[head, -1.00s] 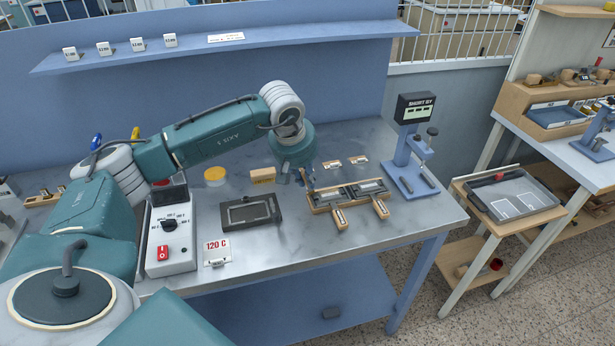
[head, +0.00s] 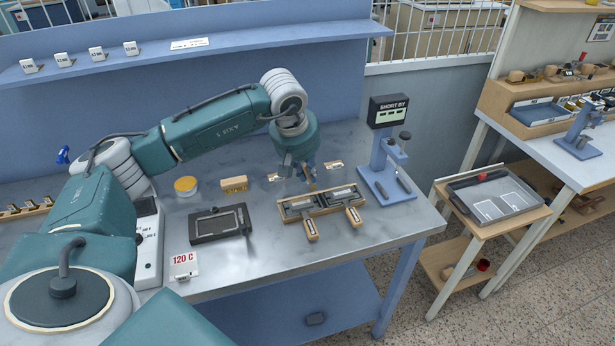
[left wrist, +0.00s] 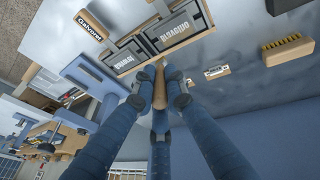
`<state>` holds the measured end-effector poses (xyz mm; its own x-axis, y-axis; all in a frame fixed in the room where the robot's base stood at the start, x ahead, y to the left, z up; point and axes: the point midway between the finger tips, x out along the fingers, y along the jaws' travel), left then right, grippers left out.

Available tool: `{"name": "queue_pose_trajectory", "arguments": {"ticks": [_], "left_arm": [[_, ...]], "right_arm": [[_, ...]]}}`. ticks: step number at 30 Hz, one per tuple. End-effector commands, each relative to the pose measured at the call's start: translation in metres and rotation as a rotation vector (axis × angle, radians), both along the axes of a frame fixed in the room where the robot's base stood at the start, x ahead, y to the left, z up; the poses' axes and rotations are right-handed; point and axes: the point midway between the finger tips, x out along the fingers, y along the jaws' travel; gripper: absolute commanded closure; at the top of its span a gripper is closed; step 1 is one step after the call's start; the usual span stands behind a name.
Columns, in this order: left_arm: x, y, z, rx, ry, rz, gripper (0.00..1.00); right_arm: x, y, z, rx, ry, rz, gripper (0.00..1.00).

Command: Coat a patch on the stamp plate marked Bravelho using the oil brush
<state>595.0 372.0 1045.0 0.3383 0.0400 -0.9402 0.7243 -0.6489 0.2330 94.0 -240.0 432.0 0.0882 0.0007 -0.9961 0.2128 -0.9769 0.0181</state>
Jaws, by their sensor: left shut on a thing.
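My left gripper (head: 308,178) is over the back of the wooden tray (head: 286,215) on the bench. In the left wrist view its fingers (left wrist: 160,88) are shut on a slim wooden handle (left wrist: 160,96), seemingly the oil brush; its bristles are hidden. Two dark stamp plates lie side by side in the tray: a left one (left wrist: 126,57) and a right one (left wrist: 172,30) in the left wrist view. Their lettering is upside down and too small to read surely. Two wooden handles, one (head: 311,229) and another (head: 354,216), stick out in front of the tray.
A dark framed plate (head: 205,236) lies left of the tray. The blue stand with a display (head: 387,111) rises right of the tray.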

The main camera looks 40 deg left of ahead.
Motion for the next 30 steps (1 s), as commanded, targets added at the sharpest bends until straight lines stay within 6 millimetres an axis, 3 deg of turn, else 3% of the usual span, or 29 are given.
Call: {"name": "queue_pose_trajectory", "arguments": {"ticks": [1, 9, 16, 30], "left_arm": [[-0.001, 0.001, 0.014, 0.001, -0.001, 0.002, 1.0], [-0.004, 0.003, 0.037, 0.003, -0.001, 0.008, 1.0], [-0.008, 0.004, 0.057, 0.003, -0.001, 0.015, 1.0], [-0.009, 0.004, 0.063, 0.003, 0.0, 0.017, 1.0]], "right_arm": [[0.0, 0.002, 0.006, 0.002, 0.0, 0.0, 0.6], [-0.005, 0.014, 0.021, 0.015, 0.006, -0.001, 0.6], [-0.004, 0.011, 0.033, 0.012, 0.006, 0.001, 0.6], [-0.002, 0.002, 0.036, 0.003, 0.003, -0.001, 0.6]]}}
